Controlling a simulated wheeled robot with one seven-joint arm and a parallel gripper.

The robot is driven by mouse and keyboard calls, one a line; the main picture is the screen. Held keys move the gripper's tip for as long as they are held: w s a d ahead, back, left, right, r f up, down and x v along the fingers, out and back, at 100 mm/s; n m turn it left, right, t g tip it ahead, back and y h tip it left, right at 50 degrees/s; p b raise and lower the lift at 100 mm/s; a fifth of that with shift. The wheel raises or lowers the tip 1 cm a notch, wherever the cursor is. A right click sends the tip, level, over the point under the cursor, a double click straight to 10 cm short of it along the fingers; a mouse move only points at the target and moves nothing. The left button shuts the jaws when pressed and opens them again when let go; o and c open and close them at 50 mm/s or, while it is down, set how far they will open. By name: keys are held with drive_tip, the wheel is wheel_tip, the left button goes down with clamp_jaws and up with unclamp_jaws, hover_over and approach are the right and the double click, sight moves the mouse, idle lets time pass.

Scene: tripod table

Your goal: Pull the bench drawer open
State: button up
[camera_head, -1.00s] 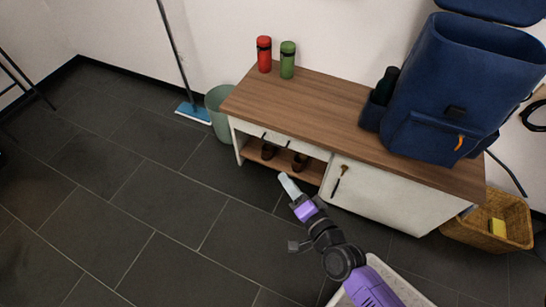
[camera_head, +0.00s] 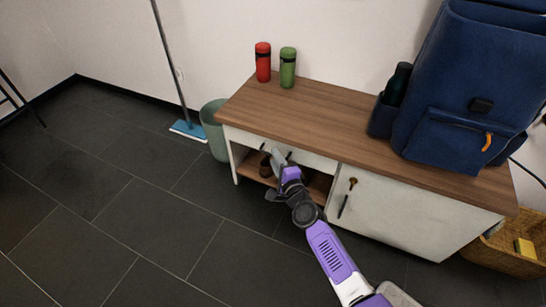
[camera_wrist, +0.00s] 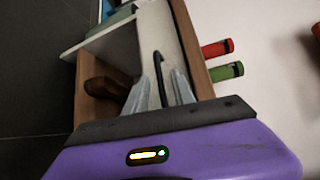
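The bench (camera_head: 290,105) has a brown wooden top and white fronts. Its white drawer front (camera_head: 315,160) is at the upper left, above an open shelf, and looks flush with the bench. The dark drawer handle (camera_head: 262,146) is partly hidden by my gripper (camera_head: 279,158) in the head view. In the wrist view, my gripper (camera_wrist: 159,90) is open, with one grey finger on each side of the black curved handle (camera_wrist: 161,70). Whether a finger touches the handle cannot be told.
Brown shoes (camera_head: 266,167) stand on the shelf below. A cabinet door (camera_head: 390,210) is to the right. A red bottle (camera_head: 263,62), a green bottle (camera_head: 288,68) and a blue backpack (camera_head: 455,100) stand on top. A green bin (camera_head: 214,130) is at the left.

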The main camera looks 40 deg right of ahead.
drive_tip(key=shift+x, duration=1.4)
drive_tip(key=shift+c, duration=0.4)
clamp_jaws()
drive_tip(key=shift+a, duration=0.1)
